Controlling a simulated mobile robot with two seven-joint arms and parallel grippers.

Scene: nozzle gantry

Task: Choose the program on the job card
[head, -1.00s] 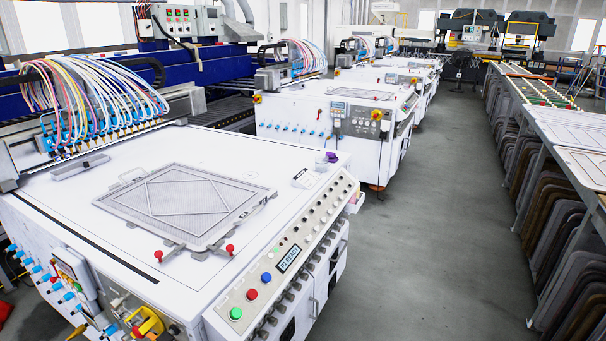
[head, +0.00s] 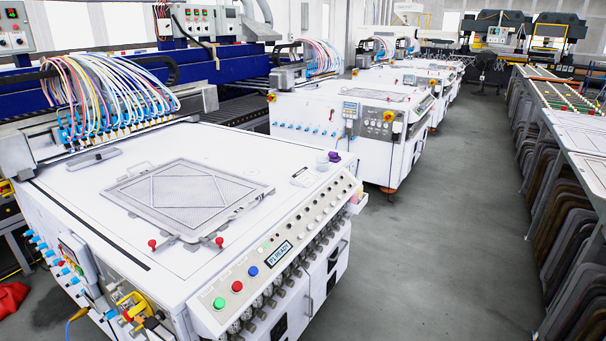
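The nearest white machine (head: 90,210) fills the left and middle of the head view. Its sloped control panel (head: 300,222) runs along the right edge, with rows of small knobs and buttons. A small display (head: 280,254) on it appears to read "P1 READY". Beside the display are a blue button (head: 253,271), a red button (head: 237,286) and a green button (head: 218,303). A small white card (head: 301,177) with print too small to read lies on the top near a purple object (head: 334,156). Neither gripper is in view.
A grey framed plate (head: 187,198) with red-knobbed clamps lies on the machine top. Coloured hoses (head: 105,95) arch over the nozzle gantry behind. More white machines (head: 345,120) stand further back. A grey floor aisle (head: 440,230) is clear, with a rack of plates (head: 560,200) on the right.

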